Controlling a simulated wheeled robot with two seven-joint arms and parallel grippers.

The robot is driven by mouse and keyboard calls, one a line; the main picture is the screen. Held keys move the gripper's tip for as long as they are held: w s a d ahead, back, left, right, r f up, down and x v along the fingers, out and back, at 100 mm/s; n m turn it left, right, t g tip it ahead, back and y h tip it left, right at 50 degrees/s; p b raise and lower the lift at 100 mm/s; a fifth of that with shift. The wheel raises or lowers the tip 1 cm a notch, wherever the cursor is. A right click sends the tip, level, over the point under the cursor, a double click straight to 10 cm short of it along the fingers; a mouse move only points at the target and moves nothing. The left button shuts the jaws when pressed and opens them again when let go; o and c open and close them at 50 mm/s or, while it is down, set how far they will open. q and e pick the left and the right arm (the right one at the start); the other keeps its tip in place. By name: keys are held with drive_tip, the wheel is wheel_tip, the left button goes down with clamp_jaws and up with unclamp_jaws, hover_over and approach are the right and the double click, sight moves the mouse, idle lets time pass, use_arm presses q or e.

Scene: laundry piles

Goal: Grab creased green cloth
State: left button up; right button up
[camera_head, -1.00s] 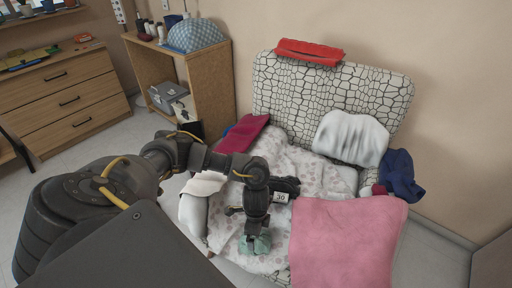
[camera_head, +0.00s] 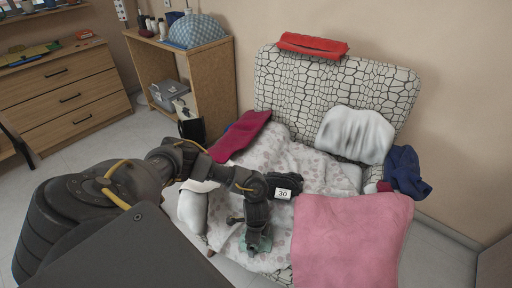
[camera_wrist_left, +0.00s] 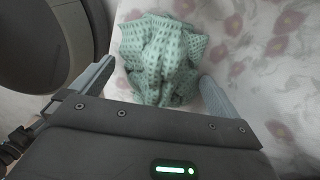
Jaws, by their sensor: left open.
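The creased green cloth (camera_wrist_left: 160,55) is a small crumpled checked heap on the flowered bed sheet. In the head view it shows as a small green patch (camera_head: 263,244) near the bed's front edge, mostly hidden by my left gripper (camera_head: 256,243). My left gripper is open and points down at the cloth. In the left wrist view its two grey fingers stand on either side of the cloth, and the cloth lies between them. I cannot tell whether the fingers touch it. My right gripper is not in view.
A pink cloth (camera_head: 350,235) hangs over the bed's front right. A dark red cloth (camera_head: 240,137), a white pillow (camera_head: 355,135) and a blue cloth (camera_head: 405,172) lie around the bed. A red item (camera_head: 312,45) rests on the backrest. A wooden shelf (camera_head: 215,90) stands behind left.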

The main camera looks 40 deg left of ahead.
use_arm(q)
drive_tip(key=shift+c, duration=0.4)
drive_tip(key=c, duration=0.9)
drive_tip(key=shift+c, duration=0.2)
